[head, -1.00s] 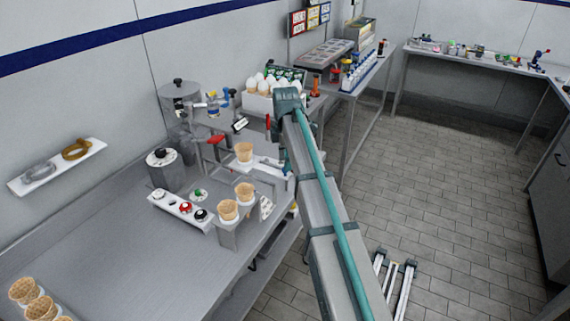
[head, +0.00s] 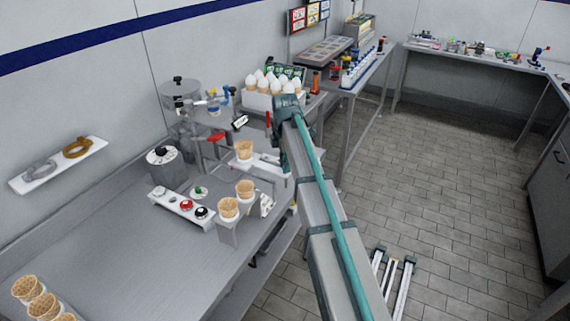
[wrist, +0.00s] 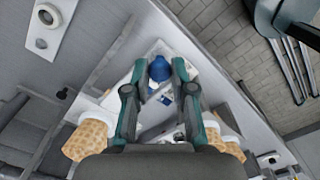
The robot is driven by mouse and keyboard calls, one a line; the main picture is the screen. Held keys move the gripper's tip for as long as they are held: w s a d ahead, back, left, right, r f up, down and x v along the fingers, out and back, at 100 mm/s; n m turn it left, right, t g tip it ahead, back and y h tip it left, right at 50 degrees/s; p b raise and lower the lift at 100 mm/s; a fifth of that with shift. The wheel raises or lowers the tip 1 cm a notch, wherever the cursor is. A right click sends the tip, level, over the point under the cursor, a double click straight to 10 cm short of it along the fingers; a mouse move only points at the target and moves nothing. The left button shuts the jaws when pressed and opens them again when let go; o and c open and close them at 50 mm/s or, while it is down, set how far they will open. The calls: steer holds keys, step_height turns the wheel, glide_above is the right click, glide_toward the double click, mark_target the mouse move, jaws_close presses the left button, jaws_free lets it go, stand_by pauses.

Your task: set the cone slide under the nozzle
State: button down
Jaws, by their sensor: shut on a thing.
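A waffle cone (head: 243,151) stands upright on a pale slide (head: 262,162) beside the steel machine with the red lever (head: 216,137). The nozzle itself is too small to make out in the head view. My gripper (wrist: 160,70) is shut on a blue knob (wrist: 159,68), seen between its fingertips in the wrist view. In the head view my arm hides the gripper, at the slide's right end. The wrist view shows part of a cone (wrist: 90,137) left of the fingers and another (wrist: 232,150) to the right.
Two cones (head: 228,208) stand in a holder in front of the slide. A white strip with several knobs (head: 184,207) lies to their left. A rack of white-topped cones (head: 263,98) stands behind.

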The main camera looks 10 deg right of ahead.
mark_target(265, 166)
steer(key=w+a, duration=0.2)
steer(key=a, duration=0.1)
steer(key=w+a, duration=0.3)
steer(key=shift+w+a, duration=0.2)
steer(key=c, duration=1)
jaws_free()
steer(key=shift+s, duration=0.1)
step_height(265, 166, up, 12)
steer(key=shift+r, duration=0.1)
